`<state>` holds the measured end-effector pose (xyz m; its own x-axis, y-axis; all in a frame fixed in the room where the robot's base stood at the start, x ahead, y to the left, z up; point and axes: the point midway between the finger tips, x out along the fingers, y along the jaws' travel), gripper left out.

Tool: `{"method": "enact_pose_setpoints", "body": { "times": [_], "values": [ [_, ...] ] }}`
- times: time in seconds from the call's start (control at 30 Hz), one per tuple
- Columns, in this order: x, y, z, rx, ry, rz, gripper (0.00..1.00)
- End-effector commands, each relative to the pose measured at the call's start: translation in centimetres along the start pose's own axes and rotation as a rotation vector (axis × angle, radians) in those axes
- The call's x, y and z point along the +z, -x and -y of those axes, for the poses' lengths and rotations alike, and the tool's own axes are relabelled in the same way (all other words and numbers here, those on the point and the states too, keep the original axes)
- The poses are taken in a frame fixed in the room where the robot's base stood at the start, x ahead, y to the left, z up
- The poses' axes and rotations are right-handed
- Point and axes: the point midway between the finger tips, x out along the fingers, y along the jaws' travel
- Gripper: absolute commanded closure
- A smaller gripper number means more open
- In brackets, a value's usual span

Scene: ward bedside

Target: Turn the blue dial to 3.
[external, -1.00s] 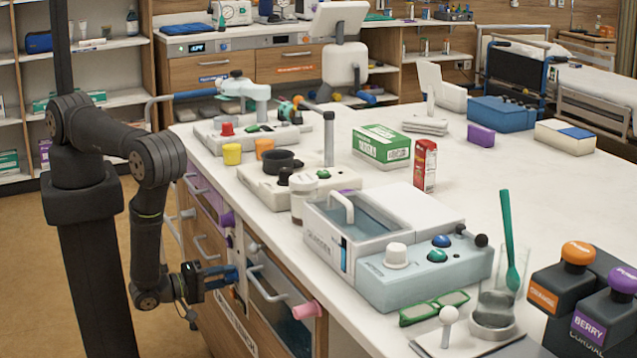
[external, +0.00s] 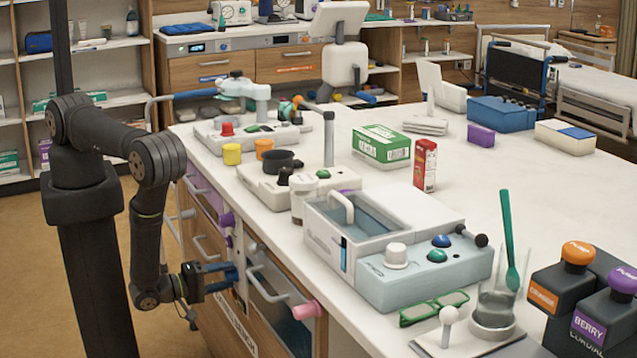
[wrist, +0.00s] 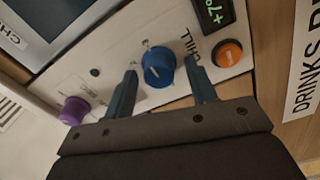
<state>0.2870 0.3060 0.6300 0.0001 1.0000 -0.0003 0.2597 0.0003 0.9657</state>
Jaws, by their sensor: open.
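My gripper (wrist: 161,82) is open, with one finger on each side of the dial and gaps showing on both sides. In the external view my gripper (external: 232,273) is low at the cabinet front, and the dial is hidden there.
A purple knob (wrist: 74,110) and an orange button (wrist: 227,53) are on the same panel, beside a small green-lit display (wrist: 214,14). In the external view a drawer handle (external: 275,287) and a pink knob (external: 306,310) stick out right of my gripper.

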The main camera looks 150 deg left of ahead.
Motion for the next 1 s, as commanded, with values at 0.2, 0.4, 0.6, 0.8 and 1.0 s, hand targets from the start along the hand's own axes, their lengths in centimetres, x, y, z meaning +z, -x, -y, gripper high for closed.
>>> {"method": "enact_pose_setpoints", "body": {
  "times": [0.2,0.4,0.6,0.8,1.0],
  "values": [
    [0.1,1.0,0.0,0.000,0.000,0.004,0.48],
    [0.1,3.4,-0.1,0.002,-0.001,0.005,0.48],
    [0.1,6.1,0.0,0.002,0.000,0.005,0.48],
    [0.1,8.6,0.0,0.001,-0.001,0.005,0.48],
    [0.1,11.1,0.0,0.001,-0.001,0.005,0.48]
  ]
}}
